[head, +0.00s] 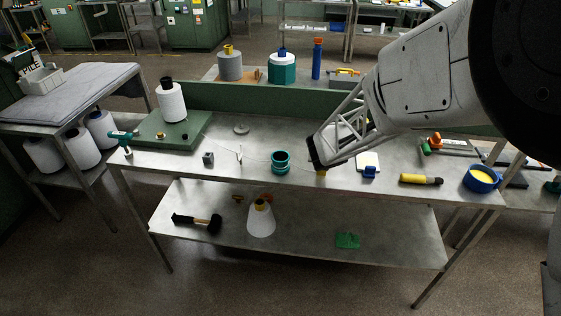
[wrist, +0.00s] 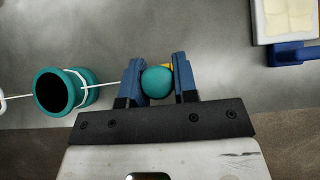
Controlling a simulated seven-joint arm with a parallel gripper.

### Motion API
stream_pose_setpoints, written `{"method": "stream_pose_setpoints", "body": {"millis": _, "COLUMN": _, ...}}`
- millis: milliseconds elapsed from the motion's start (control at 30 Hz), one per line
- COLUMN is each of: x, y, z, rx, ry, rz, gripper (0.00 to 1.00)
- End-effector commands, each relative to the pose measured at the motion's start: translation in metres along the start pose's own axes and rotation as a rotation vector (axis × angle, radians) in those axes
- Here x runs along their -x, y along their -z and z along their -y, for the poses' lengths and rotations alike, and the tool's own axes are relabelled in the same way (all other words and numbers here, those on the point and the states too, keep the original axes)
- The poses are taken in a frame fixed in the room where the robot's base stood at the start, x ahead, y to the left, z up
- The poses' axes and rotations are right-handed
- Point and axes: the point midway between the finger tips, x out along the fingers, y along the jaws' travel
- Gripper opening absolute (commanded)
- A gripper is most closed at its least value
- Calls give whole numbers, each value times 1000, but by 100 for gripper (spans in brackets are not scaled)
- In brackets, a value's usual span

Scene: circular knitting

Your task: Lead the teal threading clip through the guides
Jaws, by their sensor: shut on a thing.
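The teal threading clip (wrist: 157,82) shows in the wrist view as a round teal ball between the blue fingers of my gripper (wrist: 157,86). My gripper is shut on it, low over the bench. A white thread runs left from the clip to a teal ring-shaped guide (wrist: 60,92). A white band crosses the guide's side; whether the thread passes through it or around it I cannot tell. In the head view my gripper (head: 319,167) is right of the teal guide (head: 281,162); the clip is hard to make out. A small white guide (head: 239,155) stands further left.
A white yarn cone (head: 171,102) stands on a green base (head: 160,132) at the left. A small grey block (head: 208,158) stands nearby.

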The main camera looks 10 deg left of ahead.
Motion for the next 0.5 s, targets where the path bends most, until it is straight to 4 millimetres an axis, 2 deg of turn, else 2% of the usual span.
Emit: {"method": "stream_pose_setpoints", "body": {"millis": 500, "x": -4, "y": 4, "z": 0, "rx": 0, "ry": 0, "rz": 1, "gripper": 10}}
